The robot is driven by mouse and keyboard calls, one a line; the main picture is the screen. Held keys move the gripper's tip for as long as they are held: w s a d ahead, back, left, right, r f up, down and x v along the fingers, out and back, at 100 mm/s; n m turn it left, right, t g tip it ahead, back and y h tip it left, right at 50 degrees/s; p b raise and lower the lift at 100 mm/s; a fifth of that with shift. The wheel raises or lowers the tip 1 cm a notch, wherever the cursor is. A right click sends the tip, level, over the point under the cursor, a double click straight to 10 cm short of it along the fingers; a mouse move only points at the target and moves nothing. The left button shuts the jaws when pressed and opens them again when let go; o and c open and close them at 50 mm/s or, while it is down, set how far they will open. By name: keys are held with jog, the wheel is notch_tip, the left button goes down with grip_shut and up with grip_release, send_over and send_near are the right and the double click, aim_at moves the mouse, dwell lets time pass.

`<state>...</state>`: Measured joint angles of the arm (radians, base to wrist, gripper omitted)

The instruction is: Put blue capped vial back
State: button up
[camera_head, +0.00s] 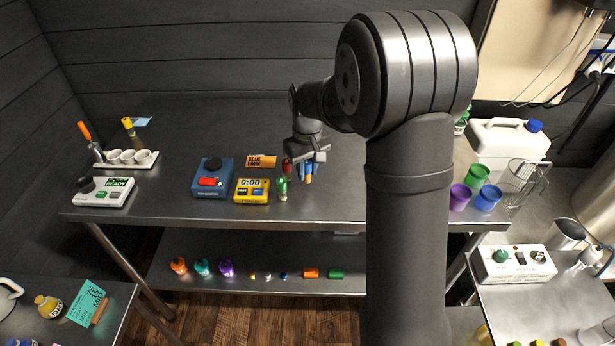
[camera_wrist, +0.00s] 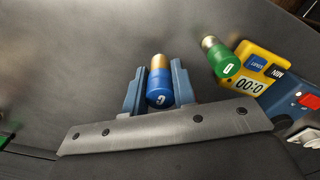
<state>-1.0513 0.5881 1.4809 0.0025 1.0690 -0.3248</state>
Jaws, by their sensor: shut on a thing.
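The blue capped vial (camera_wrist: 160,90), marked C and with a gold-coloured end, sits between the two blue fingers of my gripper (camera_wrist: 157,88) in the wrist view. In the head view my gripper (camera_head: 307,166) is shut on it above the steel table, left of my arm's column. The vial is small and partly hidden there; whether it touches the table I cannot tell. A green capped vial (camera_wrist: 222,60), marked D, is close to the right of my gripper in the wrist view. In the head view, a green item (camera_head: 282,188) and a red item (camera_head: 287,164) are just left of my gripper.
A yellow timer (camera_head: 252,190) reading 0:00 and a blue device (camera_head: 212,178) with a red part lie to the left. Coloured cups (camera_head: 461,196) stand at the right. The table's left-centre is mostly clear.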

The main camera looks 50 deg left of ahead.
aim_at(308, 182)
jog(key=shift+f, duration=1.6)
jog(key=shift+f, duration=0.2)
jog(key=o, duration=0.8)
jog(key=shift+o, duration=0.2)
jog(key=shift+r, duration=0.15)
notch_tip(308, 182, up, 12)
jog(key=shift+r, duration=0.1)
